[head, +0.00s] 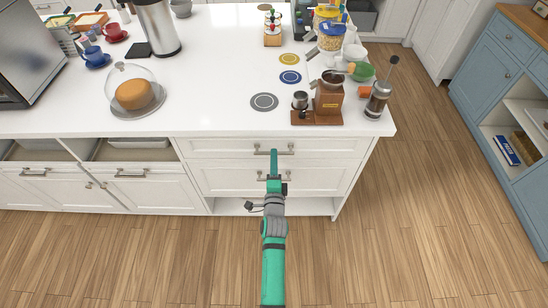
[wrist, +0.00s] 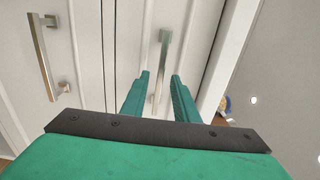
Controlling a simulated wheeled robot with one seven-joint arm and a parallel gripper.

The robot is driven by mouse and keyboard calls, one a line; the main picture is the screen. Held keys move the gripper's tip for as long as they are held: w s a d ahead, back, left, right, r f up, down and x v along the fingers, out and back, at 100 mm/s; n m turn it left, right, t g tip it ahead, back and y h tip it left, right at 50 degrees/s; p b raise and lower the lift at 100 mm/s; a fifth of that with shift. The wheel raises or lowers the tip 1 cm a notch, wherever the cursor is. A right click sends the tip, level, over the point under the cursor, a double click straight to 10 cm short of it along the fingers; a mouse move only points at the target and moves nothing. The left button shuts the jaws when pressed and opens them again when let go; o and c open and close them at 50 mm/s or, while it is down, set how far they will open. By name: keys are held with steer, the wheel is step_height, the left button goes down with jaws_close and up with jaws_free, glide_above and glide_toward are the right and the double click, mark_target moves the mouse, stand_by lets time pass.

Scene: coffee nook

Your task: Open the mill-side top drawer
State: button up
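The mill-side top drawer (head: 220,147) is a white front under the counter edge, below the brown coffee mill (head: 329,103). It looks shut. Its metal bar handle (head: 259,151) is partly covered by my gripper (head: 274,160). In the wrist view, my gripper (wrist: 160,85) is open. The top drawer's handle (wrist: 163,50) shows in the gap between the two green fingers, with space on both sides. I cannot tell whether the fingertips reach past the bar.
The lower drawer's handle (head: 262,176) is just below; it also shows at left in the wrist view (wrist: 42,55). A white counter (head: 220,80) overhangs the drawers, with a French press (head: 378,98) near its right corner. Wooden floor (head: 400,230) is clear in front.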

steer(key=shift+w, duration=0.65)
jaws_close()
stand_by(1.0)
